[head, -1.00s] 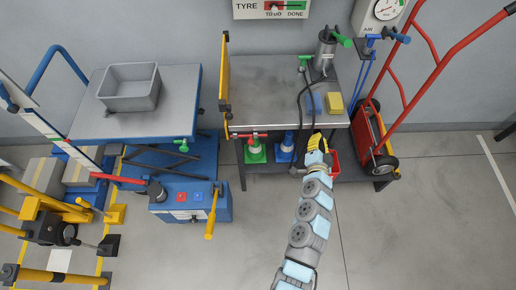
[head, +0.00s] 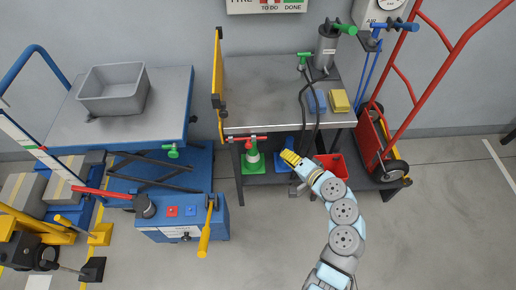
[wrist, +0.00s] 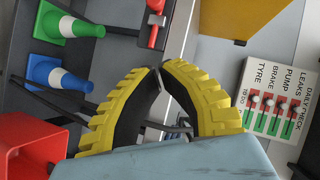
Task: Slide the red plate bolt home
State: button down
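The red plate bolt (head: 248,138) is on the front edge of the grey-topped bench, under the yellow flap. In the wrist view its red parts (wrist: 153,36) show at the top, on the bench edge ahead of my fingertips. My gripper (head: 287,156) is in front of the bench, to the right of the bolt and apart from it. In the wrist view the yellow ribbed fingers of my gripper (wrist: 159,67) meet at the tips, with nothing seen between them. How far the bolt is slid is too small to tell.
The yellow flap (head: 218,80) stands at the bench's left end. Green (head: 252,160) and blue (wrist: 56,75) cones and a red bin (head: 331,166) are under the bench. Hoses hang over its front. A blue pump unit (head: 182,218) stands at left. The floor in front is clear.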

dwell(0.3)
jog(key=b, duration=0.3)
send_near(255, 139)
jog(key=x, duration=0.5)
jog(key=shift+w+a+f+b, duration=0.15)
jog(key=shift+a+f+b, duration=0.15)
jog(key=shift+a, duration=0.4)
